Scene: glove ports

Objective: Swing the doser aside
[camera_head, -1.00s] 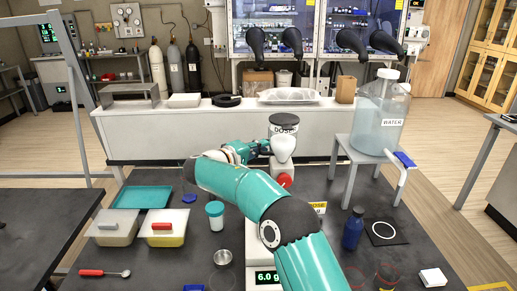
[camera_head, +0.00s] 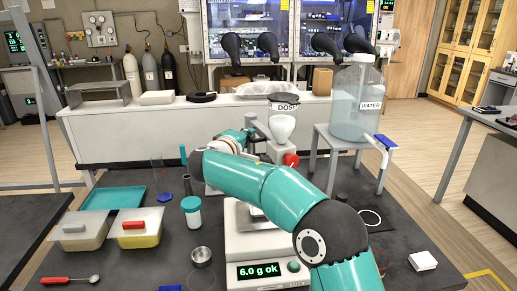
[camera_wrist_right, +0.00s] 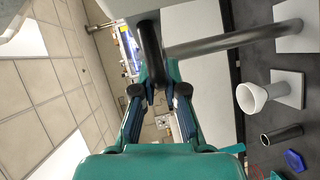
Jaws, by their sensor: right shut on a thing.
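The doser (camera_head: 283,121) is a labelled hopper with a dark rim, a white lower body and a red knob (camera_head: 291,160). It stands beyond the balance (camera_head: 264,246), whose display reads "6.0 g ok". My right gripper (camera_head: 250,125) is just left of the doser, with my teal arm reaching across the table. In the right wrist view its fingers (camera_wrist_right: 152,95) are shut on a black handle (camera_wrist_right: 151,50), from which a grey bar (camera_wrist_right: 230,40) runs to the right. My arm hides part of the balance pan and the doser's lower left side. My left gripper is not in view.
A water jar (camera_head: 358,100) on a grey stand is right of the doser. Lidded boxes and a teal tray (camera_head: 113,198) are further left.

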